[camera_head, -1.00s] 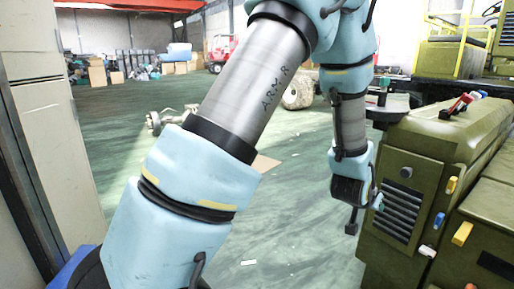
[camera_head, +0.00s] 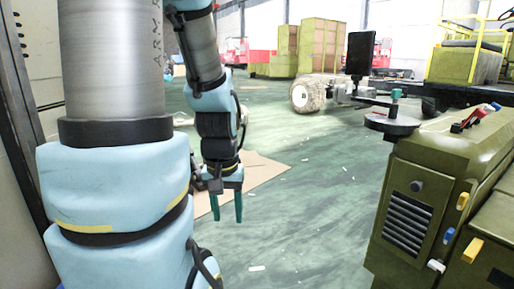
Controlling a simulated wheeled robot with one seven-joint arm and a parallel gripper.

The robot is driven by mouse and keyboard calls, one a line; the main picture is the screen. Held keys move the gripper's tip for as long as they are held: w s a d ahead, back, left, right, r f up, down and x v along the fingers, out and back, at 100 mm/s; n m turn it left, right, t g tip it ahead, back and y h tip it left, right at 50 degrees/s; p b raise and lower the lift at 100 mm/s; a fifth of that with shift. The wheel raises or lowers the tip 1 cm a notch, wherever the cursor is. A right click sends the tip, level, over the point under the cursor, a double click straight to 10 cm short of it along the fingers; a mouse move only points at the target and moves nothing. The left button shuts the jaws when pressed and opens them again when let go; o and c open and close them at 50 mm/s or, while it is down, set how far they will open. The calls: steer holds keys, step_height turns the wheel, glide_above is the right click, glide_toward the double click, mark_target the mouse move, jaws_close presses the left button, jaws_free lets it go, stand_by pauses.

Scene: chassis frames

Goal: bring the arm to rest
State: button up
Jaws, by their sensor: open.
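My arm (camera_head: 115,60) rises at the left of the head view and bends over at the top, its forearm hanging down near the middle. My gripper (camera_head: 227,218) is at the end of it, pointing down with two green fingers. The fingers are apart with nothing between them. It hangs in front of a flat brown sheet on the floor and is clear of the green machine on the right.
An olive-green machine cabinet (camera_head: 415,190) with vents and coloured handles fills the right. A dark round tray (camera_head: 391,124) stands by its far corner. A wheel (camera_head: 313,95) on an axle is farther back. A brown sheet (camera_head: 262,178) lies on the floor. Floor between arm and cabinet is clear.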

step_height(320, 180, up, 27)
steer(key=p, duration=2.5)
steer(key=shift+p, duration=0.3)
